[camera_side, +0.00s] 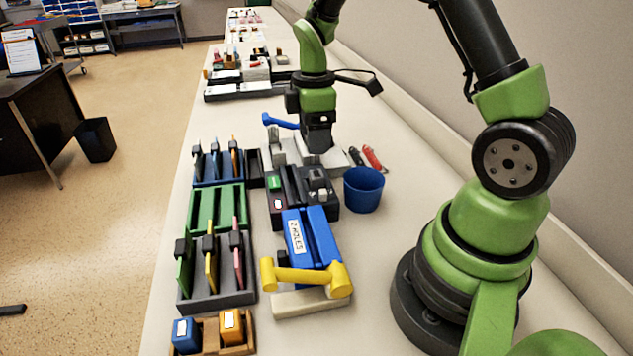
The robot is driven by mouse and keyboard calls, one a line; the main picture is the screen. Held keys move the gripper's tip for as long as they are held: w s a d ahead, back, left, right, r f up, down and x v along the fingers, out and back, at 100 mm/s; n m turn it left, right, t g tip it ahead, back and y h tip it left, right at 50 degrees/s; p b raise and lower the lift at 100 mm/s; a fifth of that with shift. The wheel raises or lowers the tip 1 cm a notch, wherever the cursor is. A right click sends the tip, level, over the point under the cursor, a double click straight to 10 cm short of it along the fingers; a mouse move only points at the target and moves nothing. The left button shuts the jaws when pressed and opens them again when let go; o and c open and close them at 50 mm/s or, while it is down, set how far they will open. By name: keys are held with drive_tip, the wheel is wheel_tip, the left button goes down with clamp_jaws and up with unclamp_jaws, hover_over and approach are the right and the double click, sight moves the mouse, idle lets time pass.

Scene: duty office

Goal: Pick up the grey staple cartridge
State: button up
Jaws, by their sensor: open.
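My gripper (317,146) points down over a light grey device (285,156) with a blue lever (280,121), at the middle of the bench. Its jaws are open, and their tips are small and dark, so I cannot tell whether they touch anything. I cannot clearly pick out the grey staple cartridge; it may be hidden or too small to tell. A blue block (186,335) and an orange block (231,326) sit in a wooden tray (211,345) at the near left.
A black device (292,207) and a blue hole punch (318,243) with a yellow handle (305,275) stand in front. Racks of upright tools (250,298) line the left. Bench (375,260) is bare near my base.

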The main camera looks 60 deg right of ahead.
sight(314, 174)
wheel_tip(314, 174, down, 9)
drive_tip(key=shift+a+r, duration=0.1)
drive_tip(key=c, duration=1)
